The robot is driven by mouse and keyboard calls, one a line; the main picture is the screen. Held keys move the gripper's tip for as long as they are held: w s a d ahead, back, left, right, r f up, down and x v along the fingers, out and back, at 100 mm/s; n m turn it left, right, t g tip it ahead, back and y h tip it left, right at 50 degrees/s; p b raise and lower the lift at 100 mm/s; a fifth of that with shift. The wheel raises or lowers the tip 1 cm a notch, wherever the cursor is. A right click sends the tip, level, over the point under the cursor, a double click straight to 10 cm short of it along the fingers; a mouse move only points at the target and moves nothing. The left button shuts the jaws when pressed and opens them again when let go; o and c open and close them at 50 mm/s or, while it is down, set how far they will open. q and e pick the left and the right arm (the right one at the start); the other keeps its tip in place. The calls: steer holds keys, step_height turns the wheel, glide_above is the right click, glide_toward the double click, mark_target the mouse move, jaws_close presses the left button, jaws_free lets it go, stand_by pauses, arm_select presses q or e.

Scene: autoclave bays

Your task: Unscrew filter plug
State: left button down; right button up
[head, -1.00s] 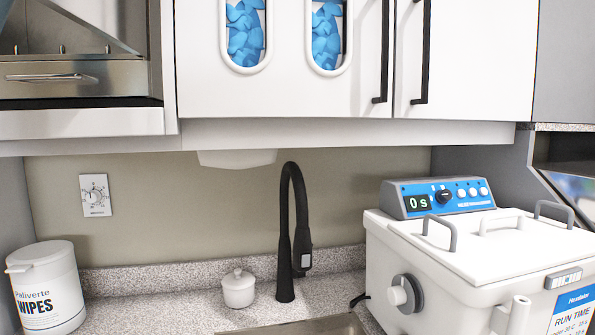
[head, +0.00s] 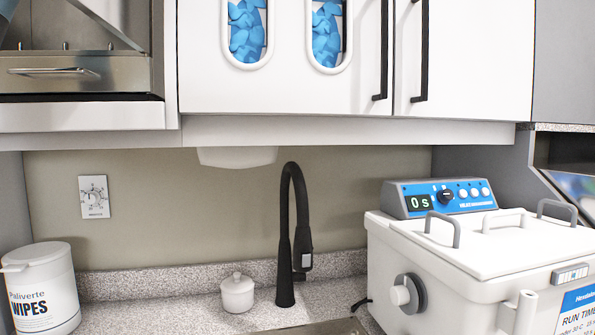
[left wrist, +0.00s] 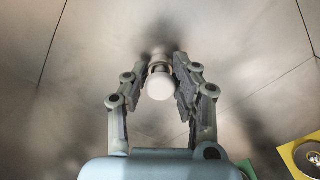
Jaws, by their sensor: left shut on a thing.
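In the left wrist view my left gripper (left wrist: 164,78) is shut on a small white plug (left wrist: 159,87) with a rounded end. One finger is on each side of it. The plug stands out from a dull grey, metal-looking surface (left wrist: 90,60), with a narrower pale part behind its rounded end. Its base is partly hidden by the fingers and shadow, so I cannot see its thread. Neither gripper shows in the head view.
A wipes tub (head: 40,290), a small lidded white jar (head: 237,292) and a black faucet (head: 286,240) stand on the speckled counter. A white machine (head: 440,270) with a side knob (head: 402,295) stands at right. A yellow-edged object (left wrist: 303,158) shows in the left wrist view.

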arm_select(q)
steer(key=c, duration=1.2)
jaws_free()
steer(key=shift+f, duration=0.25)
steer(key=shift+w, duration=0.15)
steer(key=shift+r, duration=0.1)
